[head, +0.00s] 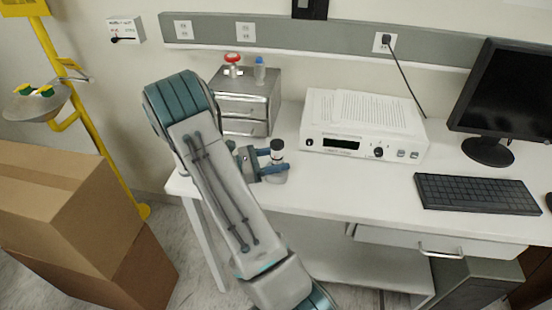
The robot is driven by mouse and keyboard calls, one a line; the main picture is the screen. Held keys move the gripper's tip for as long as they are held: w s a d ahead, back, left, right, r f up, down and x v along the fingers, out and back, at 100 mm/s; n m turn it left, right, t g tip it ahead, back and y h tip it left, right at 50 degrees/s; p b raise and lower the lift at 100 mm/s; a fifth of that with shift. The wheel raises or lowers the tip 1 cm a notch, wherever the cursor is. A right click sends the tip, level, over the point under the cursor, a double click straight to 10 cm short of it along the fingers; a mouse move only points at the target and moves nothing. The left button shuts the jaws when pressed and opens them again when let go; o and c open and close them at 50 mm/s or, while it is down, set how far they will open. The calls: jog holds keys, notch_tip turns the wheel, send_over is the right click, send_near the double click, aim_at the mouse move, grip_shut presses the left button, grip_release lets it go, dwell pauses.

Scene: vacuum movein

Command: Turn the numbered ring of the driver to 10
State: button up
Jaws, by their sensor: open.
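A small upright object with a dark cap and pale body (277,147) stands near the left front of the white bench; it looks like the driver. Its numbered ring and any digits are too small to read. My gripper (275,161) reaches in from the left, with its blue fingers open on either side of the upright object. I cannot tell whether the fingers touch it. Its lower part is partly hidden by the near finger, and a grey base shows below.
A white instrument (366,140) with a display and knobs stands to the right. A metal drawer cabinet (247,100) stands behind, with a red-topped item (232,60) and blue-capped bottle (260,70) on top. A keyboard (476,194) lies far right. Bare bench (345,187) lies between.

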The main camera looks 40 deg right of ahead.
jog(key=c, duration=1)
jog(key=shift+o, duration=0.2)
jog(key=shift+m, duration=0.3)
jog(key=g, duration=0.1)
jog(key=m+g+y, duration=0.1)
jog(key=g, duration=0.1)
jog(key=shift+w+f+m+y+b, duration=0.1)
jog(key=shift+m+y+b, duration=0.2)
jog(key=shift+b, duration=0.05)
jog(key=shift+m+g+y, duration=0.9)
jog(key=shift+g, duration=0.2)
jog(key=o, duration=1)
jog(key=shift+c, duration=0.2)
